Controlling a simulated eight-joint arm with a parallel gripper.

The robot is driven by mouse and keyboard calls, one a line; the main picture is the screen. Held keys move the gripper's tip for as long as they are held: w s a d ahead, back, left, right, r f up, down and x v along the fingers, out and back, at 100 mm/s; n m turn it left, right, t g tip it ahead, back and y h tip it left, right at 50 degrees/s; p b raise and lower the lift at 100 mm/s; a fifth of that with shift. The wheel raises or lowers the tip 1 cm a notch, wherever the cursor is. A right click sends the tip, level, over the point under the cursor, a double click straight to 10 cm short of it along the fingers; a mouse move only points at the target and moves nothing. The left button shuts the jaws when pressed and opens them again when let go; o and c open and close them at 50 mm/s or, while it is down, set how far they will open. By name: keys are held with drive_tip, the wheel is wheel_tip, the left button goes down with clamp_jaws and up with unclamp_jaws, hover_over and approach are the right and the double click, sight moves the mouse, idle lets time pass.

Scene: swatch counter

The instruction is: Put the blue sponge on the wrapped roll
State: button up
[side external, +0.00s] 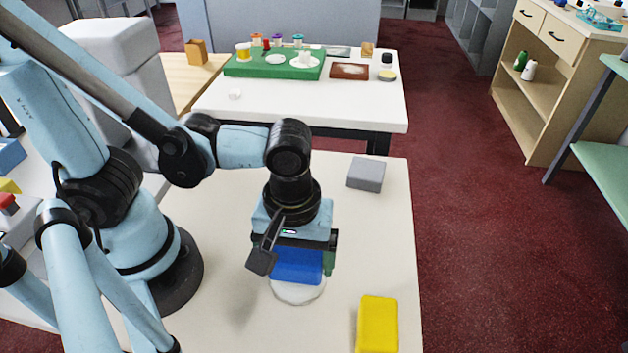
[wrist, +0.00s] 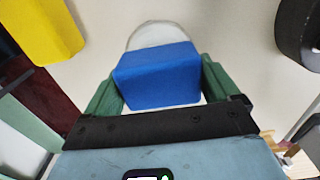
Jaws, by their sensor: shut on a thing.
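The blue sponge (side external: 297,266) is a blue block held between the green fingers of my gripper (wrist: 160,80). The sponge also shows in the wrist view (wrist: 158,76), with a finger along each side. The wrapped roll (side external: 298,291) appears as a white, round-edged thing directly under the sponge. Its pale curved edge also shows beyond the sponge in the wrist view (wrist: 157,33). The sponge covers most of its top. I cannot tell whether the sponge touches it or hangs just above.
A yellow block (side external: 377,325) lies on the white counter (side external: 215,300) to the right of the roll, near the front. A grey block (side external: 366,174) lies farther back on the right. Bare counter surrounds the roll. A second table (side external: 370,108) with a green tray (side external: 240,69) stands behind.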

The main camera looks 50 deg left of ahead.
sight(296, 251)
drive_tip(key=shift+f, duration=0.1)
drive_tip(key=o, duration=0.8)
drive_tip(key=shift+c, duration=0.2)
drive_tip(key=shift+r, duration=6.05)
drive_tip(key=w+a+f+m+t, duration=0.2)
drive_tip(key=w+a+m+t, duration=0.5)
drive_tip(key=a, duration=0.7)
drive_tip(key=w+m, duration=0.2)
drive_tip(key=w, duration=0.1)
drive_tip(key=shift+w+a+f, duration=0.15)
drive_tip(key=shift+a+f, duration=0.05)
drive_tip(key=shift+a, duration=0.1)
